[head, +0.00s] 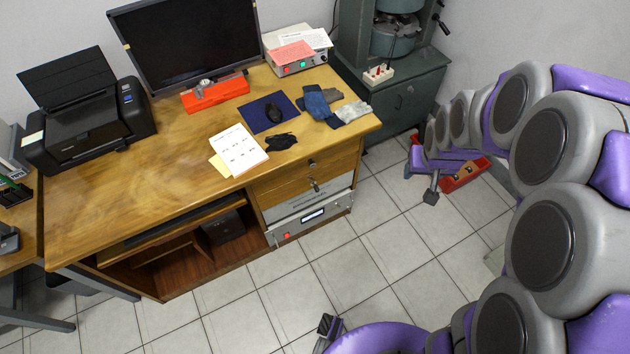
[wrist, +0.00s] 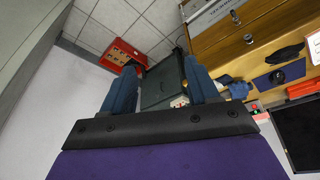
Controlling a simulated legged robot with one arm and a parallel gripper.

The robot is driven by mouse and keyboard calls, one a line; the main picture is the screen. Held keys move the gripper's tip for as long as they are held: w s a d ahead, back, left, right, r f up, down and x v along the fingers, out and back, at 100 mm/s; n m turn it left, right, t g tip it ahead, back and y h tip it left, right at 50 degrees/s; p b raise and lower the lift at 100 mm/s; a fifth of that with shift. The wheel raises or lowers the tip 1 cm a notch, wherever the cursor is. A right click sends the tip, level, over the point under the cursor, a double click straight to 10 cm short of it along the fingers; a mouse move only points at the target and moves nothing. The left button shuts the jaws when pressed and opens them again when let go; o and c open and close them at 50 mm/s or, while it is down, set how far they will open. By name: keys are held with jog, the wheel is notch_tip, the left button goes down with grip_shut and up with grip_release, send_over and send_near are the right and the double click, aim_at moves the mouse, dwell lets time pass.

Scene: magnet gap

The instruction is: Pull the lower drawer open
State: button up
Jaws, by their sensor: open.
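The desk has two wooden drawers at its right end in the head view. The lower drawer (head: 285,196) appears shut, with a small metal knob or key (head: 314,185) on its front. The upper drawer (head: 285,174) above it also appears shut. In the wrist view, the lower drawer's knob (wrist: 236,17) shows at the upper right. My gripper (wrist: 160,64) is open and empty in the wrist view, its two blue fingers apart. It is away from the drawer fronts and touches nothing that I can see.
A grey instrument (head: 310,214) with a display sits below the drawers. A green cabinet (head: 408,100) stands right of the desk, and a red toolbox (head: 466,174) lies on the floor beside it. Tiled floor (head: 345,265) in front of the drawers is clear. My arm fills the right side.

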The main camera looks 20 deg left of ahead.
aim_at(316, 187)
jog(key=w+a+f+n+t+y+p, duration=0.1)
jog(key=w+a+f+n+t+y, duration=0.1)
jog(key=w+a+f, duration=0.8)
jog(key=w+a+f+n+t+y+p, duration=0.1)
jog(key=w+a+f+n+t+y, duration=0.15)
jog(key=w+a+f, duration=0.7)
jog(key=s+a+f+t+y, duration=0.1)
jog(key=s+a+f, duration=0.1)
jog(key=f, duration=0.4)
jog(key=s+a+f+y, duration=0.1)
jog(key=s+a+f, duration=0.1)
jog(key=f, duration=0.4)
jog(key=s+a+f+n+y, duration=0.2)
jog(key=s+f+y, duration=0.3)
jog(key=s+f, duration=0.5)
jog(key=shift+t+h, duration=0.25)
jog(key=shift+t, duration=0.1)
jog(key=b+x, duration=0.3)
jog(key=x, duration=0.5)
jog(key=shift+w+a, duration=0.25)
jog(key=shift+w, duration=0.15)
jog(key=shift+w+a+r+b, duration=0.1)
jog(key=shift+w+a+b, duration=0.15)
jog(key=shift+w+b, duration=0.15)
jog(key=shift+a, duration=0.1)
jog(key=shift+c, duration=0.7)
jog(key=c, duration=0.9)
